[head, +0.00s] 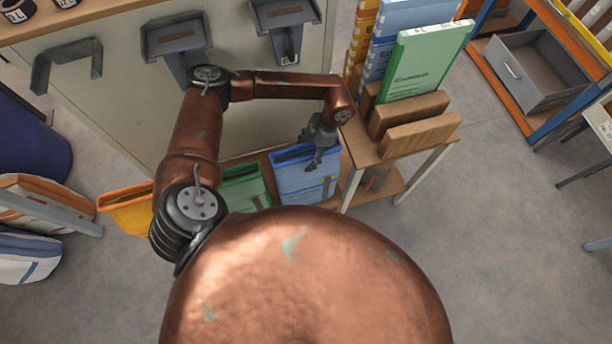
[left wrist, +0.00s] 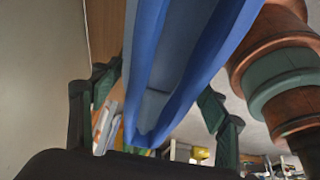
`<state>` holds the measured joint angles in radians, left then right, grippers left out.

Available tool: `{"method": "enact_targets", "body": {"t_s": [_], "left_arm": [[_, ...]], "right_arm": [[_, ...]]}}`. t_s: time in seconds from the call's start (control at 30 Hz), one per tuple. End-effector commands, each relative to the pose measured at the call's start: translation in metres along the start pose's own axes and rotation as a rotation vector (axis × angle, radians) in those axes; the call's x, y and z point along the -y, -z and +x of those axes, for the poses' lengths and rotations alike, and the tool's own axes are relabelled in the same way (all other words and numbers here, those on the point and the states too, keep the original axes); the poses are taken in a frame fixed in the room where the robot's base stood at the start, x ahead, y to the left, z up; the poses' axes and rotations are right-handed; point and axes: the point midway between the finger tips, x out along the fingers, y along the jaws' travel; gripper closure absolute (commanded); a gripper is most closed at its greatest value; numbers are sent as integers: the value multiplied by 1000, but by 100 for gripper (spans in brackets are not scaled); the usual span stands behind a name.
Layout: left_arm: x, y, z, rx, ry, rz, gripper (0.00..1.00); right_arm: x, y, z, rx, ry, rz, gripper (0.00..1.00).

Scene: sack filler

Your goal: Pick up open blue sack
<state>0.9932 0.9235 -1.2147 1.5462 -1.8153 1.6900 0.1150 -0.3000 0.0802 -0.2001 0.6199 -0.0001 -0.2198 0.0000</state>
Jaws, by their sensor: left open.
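The open blue sack (head: 305,185) stands at the right end of a row of open sacks below the machine panel. My left gripper (head: 316,157) is over the top of this sack, partly covering its mouth. In the left wrist view, the blue sack's rim (left wrist: 197,60) runs between the two spread fingers of my left gripper (left wrist: 158,92). The fingers are open, one on each side, with visible gaps to the sack. My right gripper does not show.
A green sack (head: 245,188) and an orange sack (head: 128,208) stand left of the blue one. A wooden stand (head: 362,152) with folded sacks is close on the right. Grey brackets (head: 175,42) jut from the panel (head: 120,105).

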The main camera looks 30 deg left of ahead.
Motion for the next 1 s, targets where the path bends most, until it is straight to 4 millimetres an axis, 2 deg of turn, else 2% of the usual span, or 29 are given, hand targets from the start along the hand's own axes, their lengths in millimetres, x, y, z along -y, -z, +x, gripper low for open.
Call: {"method": "enact_targets", "body": {"t_s": [0.2, 1.0], "left_arm": [[0, 0, 0, 0, 0, 0, 33], [0, 0, 0, 0, 0, 0, 88]], "right_arm": [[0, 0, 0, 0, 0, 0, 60], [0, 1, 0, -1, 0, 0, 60]]}}
